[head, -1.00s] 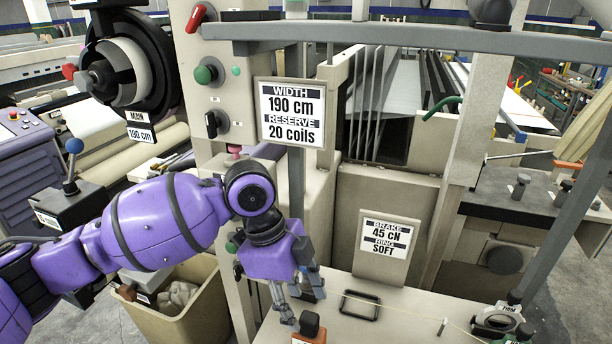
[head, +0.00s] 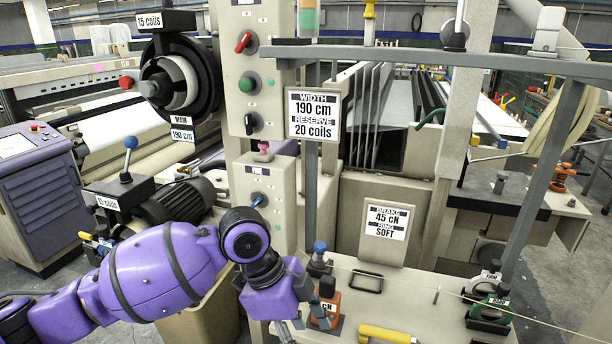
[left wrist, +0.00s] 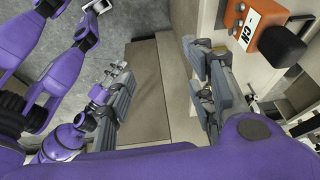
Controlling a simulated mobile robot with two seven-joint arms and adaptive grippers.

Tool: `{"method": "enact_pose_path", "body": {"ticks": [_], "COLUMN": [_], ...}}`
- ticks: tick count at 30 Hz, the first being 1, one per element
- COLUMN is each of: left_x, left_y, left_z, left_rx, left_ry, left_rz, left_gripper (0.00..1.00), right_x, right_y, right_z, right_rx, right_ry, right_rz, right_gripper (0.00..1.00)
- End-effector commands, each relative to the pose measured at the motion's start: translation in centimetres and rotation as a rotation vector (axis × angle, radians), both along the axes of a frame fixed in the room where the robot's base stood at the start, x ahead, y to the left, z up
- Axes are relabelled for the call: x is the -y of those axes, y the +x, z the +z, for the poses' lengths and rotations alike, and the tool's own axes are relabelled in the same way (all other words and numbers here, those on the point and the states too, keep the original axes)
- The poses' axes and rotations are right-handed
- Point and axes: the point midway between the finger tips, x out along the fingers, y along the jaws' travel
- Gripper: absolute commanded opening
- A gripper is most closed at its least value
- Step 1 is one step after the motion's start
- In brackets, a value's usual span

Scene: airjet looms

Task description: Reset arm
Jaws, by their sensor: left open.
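My left arm comes in from the left in the head view, bent at a purple joint. My left gripper (head: 290,328) hangs at the bottom edge there, just left of the orange-handled device marked cN (head: 326,300), and its fingers are partly cut off. In the left wrist view the gripper (left wrist: 160,92) has its two grey fingers spread wide, with nothing between them. The orange device (left wrist: 252,28) lies beyond the right finger there, apart from it. Purple links of my own body fill the left of that view.
The cream table (head: 430,290) holds a yellow-handled tool (head: 385,334), a blue-topped piece (head: 319,260) and a green clamp (head: 490,310). A beige bin (head: 205,318) stands below my forearm. The loom's control post (head: 250,90) and grey rail (head: 440,60) rise close behind.

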Motion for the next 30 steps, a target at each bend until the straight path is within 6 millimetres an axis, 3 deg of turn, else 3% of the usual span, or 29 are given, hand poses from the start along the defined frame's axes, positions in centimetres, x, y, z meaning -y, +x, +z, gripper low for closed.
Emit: {"method": "enact_pose_path", "body": {"ticks": [10, 16, 20, 23, 26, 30], "left_x": [3.8, 3.1, 0.4, -2.8, -6.7, -12.4], "left_y": [-0.8, -1.7, -3.1, -5.1, -8.2, -13.8], "left_z": [-8.5, -14.5, -18.4, -21.5, -24.5, -27.7], "left_rx": [-0.03, -0.036, -0.02, 0.005, 0.044, 0.119], "left_ry": [-0.265, -0.43, -0.495, -0.515, -0.512, -0.467], "left_rz": [0.358, 0.716, 0.964, 1.154, 1.336, 1.551], "left_gripper": [0.49, 0.49, 0.49, 0.49, 0.49, 0.49], "right_x": [-0.2, -0.3, -0.3, -0.3, -0.3, -0.3], "right_y": [0.5, -0.2, -0.6, -0.6, -0.5, -0.4], "right_z": [0.3, 0.1, 0.0, 0.1, 0.2, 0.3], "right_rx": [0.008, -0.002, -0.01, -0.01, -0.008, -0.005], "right_ry": [0.005, 0.01, 0.011, 0.011, 0.011, 0.009], "right_rz": [-0.004, -0.011, -0.013, -0.013, -0.012, -0.009], "right_gripper": [0.4, 0.4, 0.4, 0.4, 0.4, 0.4]}}
